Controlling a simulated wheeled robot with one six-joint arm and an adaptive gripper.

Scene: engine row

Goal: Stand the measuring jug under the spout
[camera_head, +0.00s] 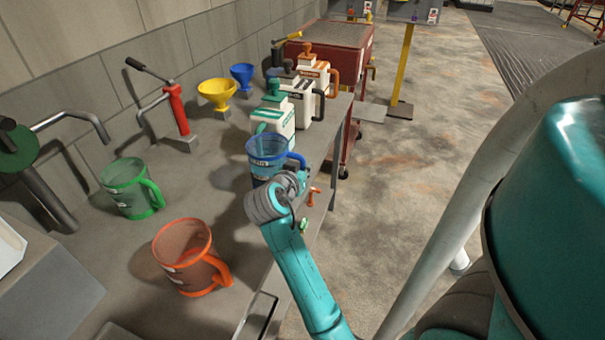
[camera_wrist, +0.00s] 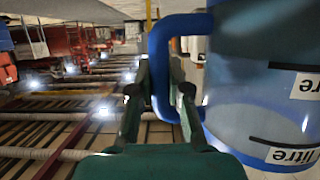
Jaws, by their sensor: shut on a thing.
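A blue see-through measuring jug (camera_head: 266,158) is near the bench's right edge in the head view, with its handle to the right. My gripper (camera_head: 296,176) is shut on that handle. The wrist view shows my fingers (camera_wrist: 160,95) at the blue handle, beside the jug wall (camera_wrist: 245,75) with its litre marks. Whether the jug's base touches the bench is hidden by my arm. A curved grey spout (camera_head: 82,118) with a green wheel stands at the left. A green jug (camera_head: 124,190) and an orange jug (camera_head: 184,262) stand on the bench.
A red pump (camera_head: 178,108) with a bent pipe, yellow funnel (camera_head: 217,90) and blue funnel (camera_head: 242,75) stand along the wall. Several white cans, one green-labelled (camera_head: 271,119), stand behind the blue jug. Bare bench (camera_head: 205,190) lies between the jugs.

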